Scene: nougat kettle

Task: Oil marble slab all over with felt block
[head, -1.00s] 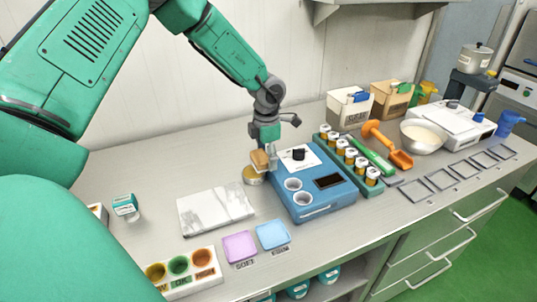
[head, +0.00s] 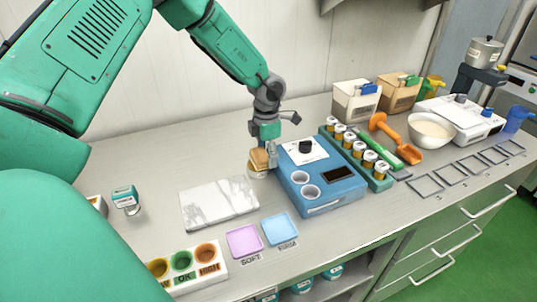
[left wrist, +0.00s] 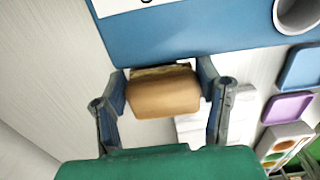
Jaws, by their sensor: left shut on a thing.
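The tan felt block (head: 259,158) is held by my left gripper (head: 263,160), just left of the blue machine. In the left wrist view the same gripper (left wrist: 165,82) has a finger on each side of the block (left wrist: 162,94). A shallow golden round dish (head: 257,174) is mostly hidden under the block. I cannot tell whether they touch. The white, grey-veined marble slab (head: 219,203) lies flat on the counter, to the left of and nearer than the block. It also shows partly behind the gripper in the left wrist view. My right gripper is not in view.
The blue machine (head: 322,186) stands close to the right of the gripper. Purple (head: 244,240) and light-blue (head: 279,228) trays lie between slab and front edge. A rack with colored cups (head: 186,270) is at front left. The counter behind the slab is clear.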

